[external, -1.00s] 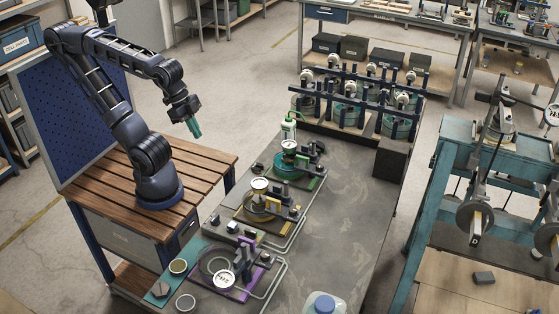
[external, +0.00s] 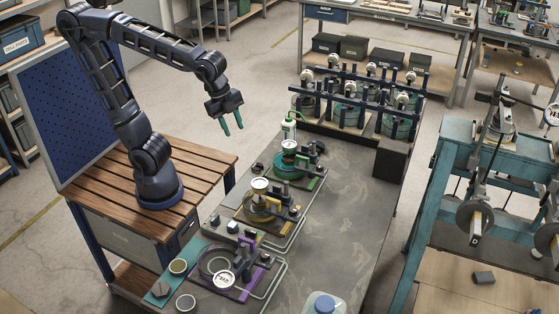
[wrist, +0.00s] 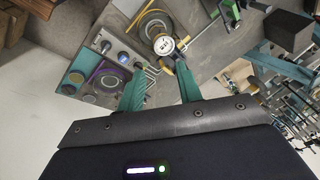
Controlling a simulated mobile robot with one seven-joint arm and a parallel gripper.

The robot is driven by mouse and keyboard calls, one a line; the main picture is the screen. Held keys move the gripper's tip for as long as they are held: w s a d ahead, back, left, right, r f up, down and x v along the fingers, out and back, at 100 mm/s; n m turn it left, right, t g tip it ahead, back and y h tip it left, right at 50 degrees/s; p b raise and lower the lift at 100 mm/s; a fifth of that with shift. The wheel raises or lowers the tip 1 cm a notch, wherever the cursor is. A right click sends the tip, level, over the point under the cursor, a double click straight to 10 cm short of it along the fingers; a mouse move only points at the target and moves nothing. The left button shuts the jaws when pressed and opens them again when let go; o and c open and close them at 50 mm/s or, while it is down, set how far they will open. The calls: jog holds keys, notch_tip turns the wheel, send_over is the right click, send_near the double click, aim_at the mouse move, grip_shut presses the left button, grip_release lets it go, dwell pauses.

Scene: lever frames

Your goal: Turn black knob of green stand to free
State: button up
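The green stand (external: 309,183) sits on the grey bench, the farthest of three similar stands in a row. It carries a teal round part and a white dial (external: 289,145). Its black knob is too small to tell apart from the other dark parts in the external view. My gripper (external: 232,126) hangs in the air to the left of the green stand and above the bench level, fingers pointing down. Its two teal fingers are apart with nothing between them. The wrist view also shows the spread fingers (wrist: 160,92); part of a green stand (wrist: 229,12) shows at its top edge.
A yellow stand (external: 243,216) and a purple stand (external: 240,293) stand nearer on the bench. A rack of dark posts and a dark box (external: 391,158) fill the far end. The bench's right side is mostly clear.

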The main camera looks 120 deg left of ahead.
jog(key=w+a+f+m+g, duration=0.25)
jog(key=w+a+m, duration=0.55)
jog(key=w, duration=0.6)
jog(key=m, duration=0.5)
send_near(320, 166)
jog(key=shift+g+h, duration=0.3)
jog(key=shift+g, duration=0.05)
jog(key=f, duration=0.8)
jog(key=shift+w+a+f, duration=0.2)
jog(key=shift+w+f, duration=0.05)
jog(key=shift+f, duration=0.1)
jog(key=c, duration=0.7)
